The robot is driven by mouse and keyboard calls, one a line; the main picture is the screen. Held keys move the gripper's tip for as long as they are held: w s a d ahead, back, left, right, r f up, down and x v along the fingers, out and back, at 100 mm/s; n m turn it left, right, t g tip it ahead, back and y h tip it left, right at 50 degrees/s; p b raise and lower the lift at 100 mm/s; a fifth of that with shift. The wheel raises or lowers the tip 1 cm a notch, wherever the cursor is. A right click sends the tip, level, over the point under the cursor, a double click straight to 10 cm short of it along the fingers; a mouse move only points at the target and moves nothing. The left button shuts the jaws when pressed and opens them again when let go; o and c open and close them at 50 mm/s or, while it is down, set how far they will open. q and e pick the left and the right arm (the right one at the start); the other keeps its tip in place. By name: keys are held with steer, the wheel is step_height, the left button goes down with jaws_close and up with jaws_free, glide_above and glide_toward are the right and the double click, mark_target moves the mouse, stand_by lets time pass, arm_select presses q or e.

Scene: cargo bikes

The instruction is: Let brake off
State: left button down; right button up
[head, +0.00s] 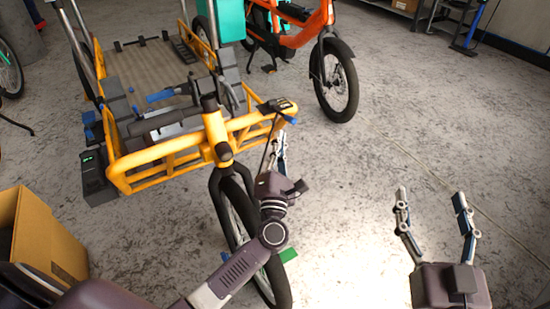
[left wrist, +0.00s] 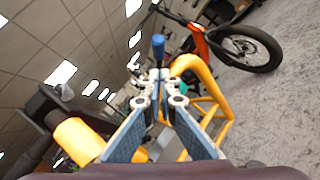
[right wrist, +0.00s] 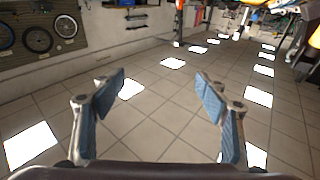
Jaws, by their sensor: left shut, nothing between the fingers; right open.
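The yellow cargo bike (head: 165,160) stands at the left in the head view, its front wheel (head: 240,225) pointing toward me. A small blue-tipped lever (head: 289,119) sits at the right end of its handlebar, by a dark grip (head: 278,105). My left gripper (head: 281,138) is just below this lever, partly hidden by its own wrist. In the left wrist view its fingers (left wrist: 158,78) are shut and empty, with a blue lever tip (left wrist: 158,46) right beyond them. I cannot tell whether they touch. My right gripper (head: 432,195) is open and empty over bare floor.
An orange bike (head: 300,35) stands behind at the centre. A cardboard box (head: 48,240) is at the lower left. The floor on the right is clear.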

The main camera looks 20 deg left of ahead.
arm_select(q)
steer(key=shift+w+d+r, duration=0.5)
steer(key=shift+w+r, duration=0.25)
steer(key=shift+w, duration=0.1)
